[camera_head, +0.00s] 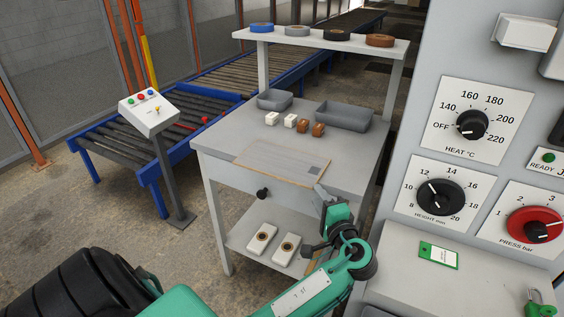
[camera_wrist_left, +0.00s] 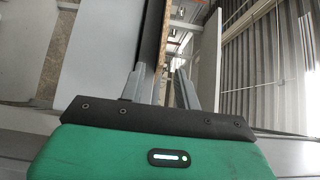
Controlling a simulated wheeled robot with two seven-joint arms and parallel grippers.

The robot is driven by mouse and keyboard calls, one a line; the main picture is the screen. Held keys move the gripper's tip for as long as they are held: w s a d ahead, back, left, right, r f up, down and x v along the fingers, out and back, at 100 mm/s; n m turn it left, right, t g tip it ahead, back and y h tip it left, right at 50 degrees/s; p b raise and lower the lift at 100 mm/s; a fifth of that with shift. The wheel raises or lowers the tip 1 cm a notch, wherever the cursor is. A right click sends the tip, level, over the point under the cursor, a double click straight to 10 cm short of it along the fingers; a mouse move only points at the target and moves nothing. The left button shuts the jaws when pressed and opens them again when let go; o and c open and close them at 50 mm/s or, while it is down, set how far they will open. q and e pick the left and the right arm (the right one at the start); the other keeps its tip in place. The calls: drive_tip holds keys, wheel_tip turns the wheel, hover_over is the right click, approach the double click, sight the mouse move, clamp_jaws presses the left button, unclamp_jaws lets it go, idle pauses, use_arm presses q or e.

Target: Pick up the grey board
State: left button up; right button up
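The grey board (camera_head: 275,158) lies flat on the top of the grey workbench, near its front edge. It is a thin streaked panel with a small darker grey square at its right end. My left gripper (camera_head: 325,193) is just in front of the board's right end, at the bench's front edge. In the left wrist view the two fingers (camera_wrist_left: 162,80) stand apart with a gap between them. I cannot tell whether they touch the board or straddle its edge. My right gripper is not in view.
The workbench (camera_head: 218,156) also carries grey bins (camera_head: 345,116), white and brown blocks (camera_head: 289,121), and an upper shelf with tape rolls (camera_head: 380,40). A machine panel (camera_head: 400,150) stands close on the right. A control post (camera_head: 150,115) and roller conveyor (camera_head: 100,140) are left.

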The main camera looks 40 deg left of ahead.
use_arm(q)
drive_tip(key=x, duration=0.4)
drive_tip(key=shift+w+a, duration=0.2)
drive_tip(key=shift+w, duration=0.2)
clamp_jaws()
drive_tip(key=shift+r, duration=0.15)
